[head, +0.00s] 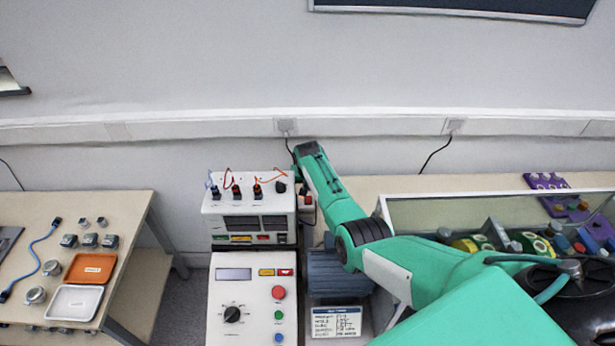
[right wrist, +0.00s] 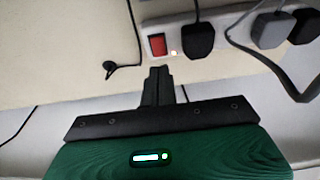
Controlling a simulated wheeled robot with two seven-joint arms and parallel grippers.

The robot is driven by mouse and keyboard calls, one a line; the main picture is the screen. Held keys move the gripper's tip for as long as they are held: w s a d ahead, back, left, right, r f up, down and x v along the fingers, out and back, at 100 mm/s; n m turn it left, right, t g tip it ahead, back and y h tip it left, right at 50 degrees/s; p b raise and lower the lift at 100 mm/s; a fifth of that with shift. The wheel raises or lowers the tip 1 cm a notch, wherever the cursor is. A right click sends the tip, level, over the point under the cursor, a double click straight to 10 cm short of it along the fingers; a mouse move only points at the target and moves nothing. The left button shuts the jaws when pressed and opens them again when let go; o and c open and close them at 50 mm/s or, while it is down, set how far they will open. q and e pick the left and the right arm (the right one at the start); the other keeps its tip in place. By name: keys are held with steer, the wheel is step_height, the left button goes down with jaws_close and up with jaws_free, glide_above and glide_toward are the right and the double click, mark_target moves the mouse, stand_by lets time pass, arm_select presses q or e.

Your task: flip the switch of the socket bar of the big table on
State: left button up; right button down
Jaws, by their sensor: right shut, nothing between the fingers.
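The white socket bar (right wrist: 215,35) lies on the big table's top (right wrist: 60,60) in the right wrist view. Its red switch (right wrist: 157,45) is at the bar's left end, with a small glowing light (right wrist: 173,53) beside it. My right gripper (right wrist: 158,72) is shut and empty, its fingertips just below the switch in the picture, with a small gap showing between them. In the head view my right arm reaches to the back of the table, and part of the bar (head: 307,200) shows beside it. My left gripper is not in view.
Black and grey plugs (right wrist: 198,40) with cables sit in the bar right of the switch. A thin black cable (right wrist: 134,30) lies left of it. In the head view, instrument boxes (head: 250,215) stand left of my arm and a clear-walled case (head: 450,212) stands right.

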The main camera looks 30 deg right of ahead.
steer(key=s+b+v, duration=0.1)
steer(key=v, duration=0.6)
steer(key=shift+s+a, duration=0.3)
steer(key=shift+s, duration=0.05)
steer(key=shift+w, duration=0.1)
